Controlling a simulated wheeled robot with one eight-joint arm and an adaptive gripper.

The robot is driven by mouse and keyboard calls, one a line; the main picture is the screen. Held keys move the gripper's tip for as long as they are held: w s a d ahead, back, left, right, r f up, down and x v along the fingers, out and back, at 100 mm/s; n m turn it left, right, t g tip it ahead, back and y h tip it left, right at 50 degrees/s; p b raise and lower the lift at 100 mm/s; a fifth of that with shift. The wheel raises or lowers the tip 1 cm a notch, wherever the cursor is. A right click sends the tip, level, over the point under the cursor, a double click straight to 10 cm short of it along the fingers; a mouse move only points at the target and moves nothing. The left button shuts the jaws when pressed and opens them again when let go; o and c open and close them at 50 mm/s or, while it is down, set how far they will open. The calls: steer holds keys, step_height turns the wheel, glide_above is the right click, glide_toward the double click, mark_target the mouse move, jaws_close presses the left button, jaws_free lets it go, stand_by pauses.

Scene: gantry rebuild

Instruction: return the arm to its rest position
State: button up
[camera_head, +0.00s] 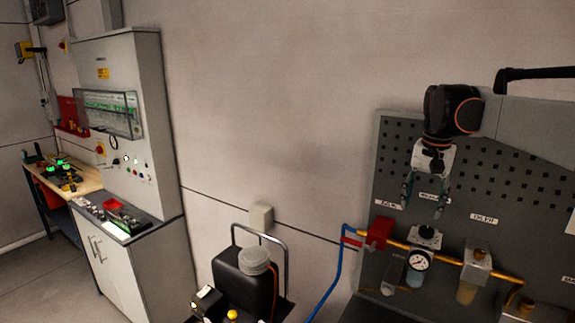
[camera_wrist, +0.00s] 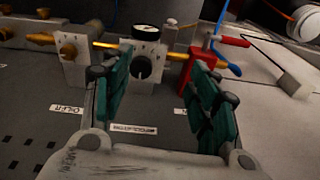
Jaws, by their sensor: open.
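My gripper (camera_head: 425,198) hangs from my arm at the right of the head view, fingers pointing down. It is in front of the dark perforated panel (camera_head: 500,165) and above the regulator with a round gauge (camera_head: 418,261). In the wrist view my gripper (camera_wrist: 160,90) shows two green-padded fingers spread apart with nothing between them. The regulator (camera_wrist: 143,62), with a black knob, lies beyond the fingertips. I cannot tell the exact gap between them.
A red valve (camera_head: 380,232) with a blue hose (camera_head: 335,275) is left of the gauge, and a brass pipe runs right. A black tank with a handle (camera_head: 240,272) stands at lower centre. A grey cabinet (camera_head: 140,255) and workbench (camera_head: 82,180) are at left.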

steer(key=s+a+f+n+t+b, duration=0.3)
steer(key=s+a+f+n+b, duration=0.1)
steer(key=s+a+f+b, duration=1.05)
steer(key=s+f+n+t+b, duration=0.3)
steer(key=s+f+b, duration=0.1)
steer(key=s+f, duration=0.9)
step_height(320, 180, down, 4)
steer(key=shift+s+f+n, duration=0.15)
steer(key=shift+f+n, duration=0.1)
steer(key=shift+n, duration=0.05)
